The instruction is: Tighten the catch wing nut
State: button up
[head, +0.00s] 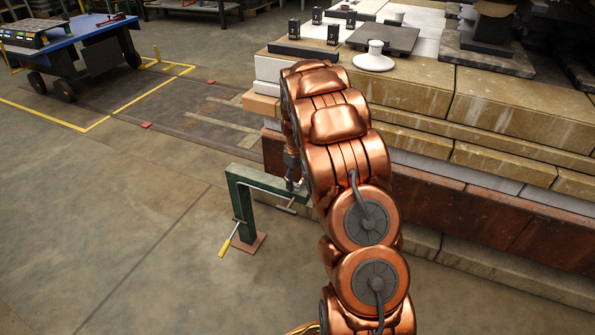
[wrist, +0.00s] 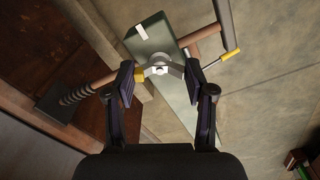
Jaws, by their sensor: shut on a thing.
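The silver wing nut (wrist: 160,70) is in the middle of the wrist view, with its two wings spread left and right. My gripper (wrist: 159,78) has one dark finger pad against each wing and is shut on it. The nut sits over a green post or beam (wrist: 184,104) with a pale patch at one end. In the head view the green stand (head: 243,205) rises from the floor, and my gripper (head: 294,184) is at the end of its top arm. The nut is too small to make out there.
A yellow-handled lever (head: 226,247) hangs at the stand's left side; a yellow tip (wrist: 230,54) also shows in the wrist view. Stacked slabs (head: 480,130) stand close on the right.

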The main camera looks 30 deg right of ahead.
aim_at(298, 181)
jog(key=m+p, duration=0.2)
jog(key=m, duration=0.1)
jog(key=m+p, duration=0.3)
jog(key=shift+r+m, duration=0.2)
jog(key=shift+m, duration=0.1)
jog(key=m+p, duration=0.2)
jog(key=m, duration=0.1)
jog(key=shift+f+m+p, duration=0.2)
jog(key=shift+m+p, duration=0.6)
jog(key=shift+m, duration=0.8)
jog(key=o, duration=1.2)
jog(key=shift+c, duration=0.2)
notch_tip(298, 181, up, 12)
